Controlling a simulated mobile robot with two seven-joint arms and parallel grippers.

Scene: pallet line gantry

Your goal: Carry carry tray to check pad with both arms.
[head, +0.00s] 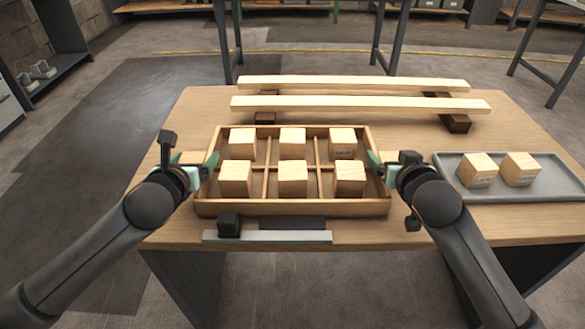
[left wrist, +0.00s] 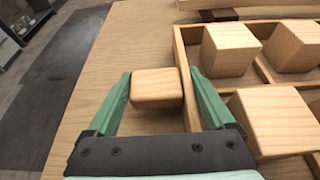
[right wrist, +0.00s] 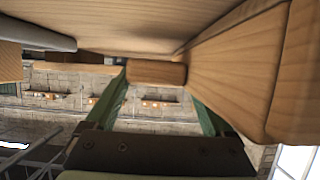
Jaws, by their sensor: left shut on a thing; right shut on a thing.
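The carry tray (head: 290,208) is a shallow wooden tray with dividers, with several wooden blocks (head: 292,176) in its compartments. My left gripper (head: 202,168) is shut on the tray's left handle (left wrist: 157,86), one finger on each side of it. My right gripper (head: 382,168) is shut on the right handle (right wrist: 156,73). The tray looks about level; I cannot tell whether it touches the table. A dark flat patch (head: 292,223) shows at the tray's front edge, partly hidden by it; I cannot tell whether it is the check pad.
A pale bar (head: 290,237) and a small black block (head: 229,226) are at the table's front edge. Two long wooden beams (head: 355,104) on dark supports lie behind the tray. A grey tray (head: 520,193) with two blocks stands at the right. Bare table (head: 415,145) shows between.

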